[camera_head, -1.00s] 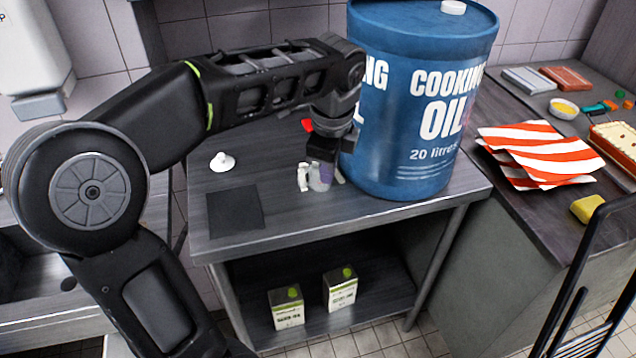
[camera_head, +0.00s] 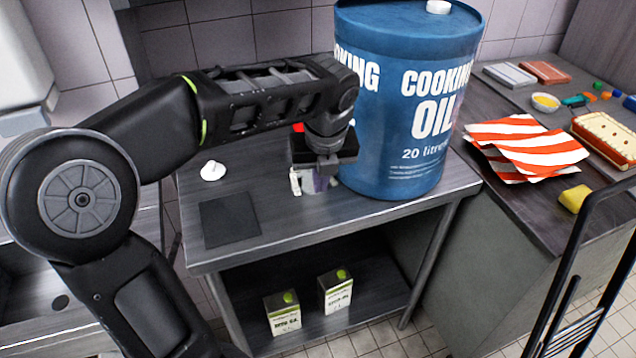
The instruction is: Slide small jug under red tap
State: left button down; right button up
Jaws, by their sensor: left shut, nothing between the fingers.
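The small jug (camera_head: 310,184) is a little pale, purplish vessel on the grey table, partly hidden by my gripper. It stands close to the left side of the blue cooking oil drum (camera_head: 405,110). A bit of red (camera_head: 299,127), which looks like the red tap, shows behind my wrist; the rest of it is hidden. My left gripper (camera_head: 328,168) points down at the jug, shut and empty. Whether it touches the jug is hard to tell. My right gripper is not in view.
A white knob-like object (camera_head: 212,171) and a dark square mat (camera_head: 230,219) lie on the table's left part. Two cartons (camera_head: 283,313) stand on the lower shelf. The right counter holds red-striped cloths (camera_head: 525,143) and a yellow sponge (camera_head: 574,198).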

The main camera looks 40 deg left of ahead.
aim_at(313, 192)
pick_arm(q)
jog(key=x, duration=0.9)
jog(key=shift+s, duration=0.1)
jog(key=shift+w+a+f+p, duration=0.1)
jog(key=shift+w+a+p, duration=0.8)
jog(key=shift+w+a, duration=0.55)
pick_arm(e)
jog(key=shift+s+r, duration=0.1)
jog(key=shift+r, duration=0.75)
pick_arm(q)
jog(key=shift+w+a, duration=0.25)
jog(key=shift+w+a+p, duration=0.5)
jog(key=shift+w+a, duration=0.4)
jog(key=shift+w+a+f, duration=0.1)
jog(key=shift+w+a, duration=0.05)
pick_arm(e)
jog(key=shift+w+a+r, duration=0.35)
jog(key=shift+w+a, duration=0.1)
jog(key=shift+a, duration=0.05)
